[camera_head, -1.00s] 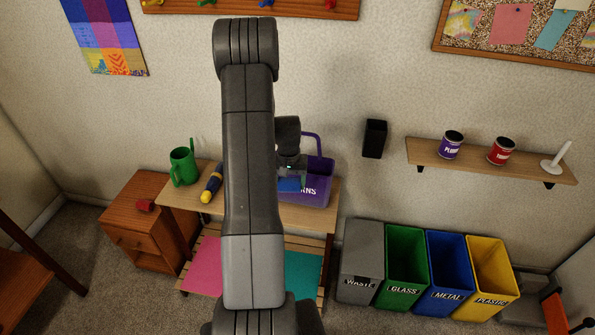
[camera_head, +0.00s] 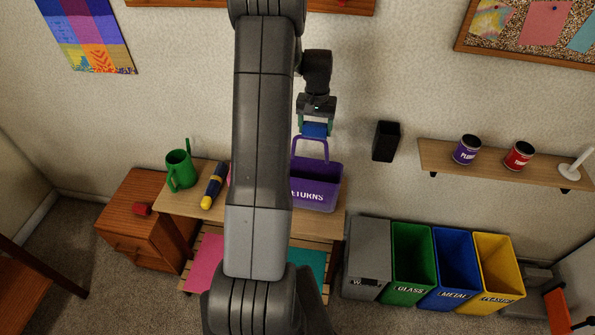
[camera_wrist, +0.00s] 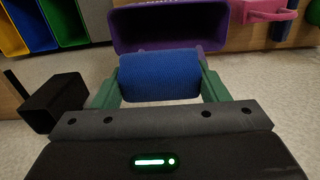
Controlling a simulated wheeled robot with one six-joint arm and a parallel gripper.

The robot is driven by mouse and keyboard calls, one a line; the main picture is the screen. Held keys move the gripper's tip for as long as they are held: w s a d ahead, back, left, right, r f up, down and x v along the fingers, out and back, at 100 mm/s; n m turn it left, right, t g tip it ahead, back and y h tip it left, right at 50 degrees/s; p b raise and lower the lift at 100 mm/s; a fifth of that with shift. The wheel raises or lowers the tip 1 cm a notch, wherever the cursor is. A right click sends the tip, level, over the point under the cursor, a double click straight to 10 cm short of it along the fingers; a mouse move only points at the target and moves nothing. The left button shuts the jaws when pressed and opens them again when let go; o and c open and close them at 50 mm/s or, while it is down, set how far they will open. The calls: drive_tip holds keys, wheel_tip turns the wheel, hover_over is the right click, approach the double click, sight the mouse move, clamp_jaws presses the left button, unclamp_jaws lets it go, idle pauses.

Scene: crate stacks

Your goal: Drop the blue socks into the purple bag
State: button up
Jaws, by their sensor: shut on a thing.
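The blue socks (camera_head: 314,130) are a rolled blue bundle, which also fills the space between the fingers in the wrist view (camera_wrist: 160,76). My gripper (camera_head: 316,122) is shut on the socks, with a green finger on each side. It holds them in the air near the top of the bag's handle. The purple bag (camera_head: 318,201) stands on the wooden table, with white lettering on its front and its handle upright. In the wrist view the bag (camera_wrist: 205,25) shows its open mouth just beyond the socks. Part of the bag's left side is hidden behind my arm in the head view.
A black wall box (camera_head: 386,141) and a shelf (camera_head: 500,167) with two cans are at right. Several sorting bins (camera_head: 411,262) stand below.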

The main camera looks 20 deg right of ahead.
drive_tip(key=shift+w+f, duration=0.15)
drive_tip(key=shift+w, duration=0.15)
drive_tip(key=shift+s+f+b, duration=0.2)
drive_tip(key=shift+f+b, duration=0.15)
drive_tip(key=shift+f, duration=0.05)
wheel_tip(320, 180, down, 5)
drive_tip(key=shift+r+b, duration=0.1)
drive_tip(key=shift+b, duration=1.1)
drive_tip(key=o, duration=1)
wheel_tip(320, 180, up, 14)
drive_tip(key=shift+f+b, duration=0.1)
drive_tip(key=shift+b, duration=0.95)
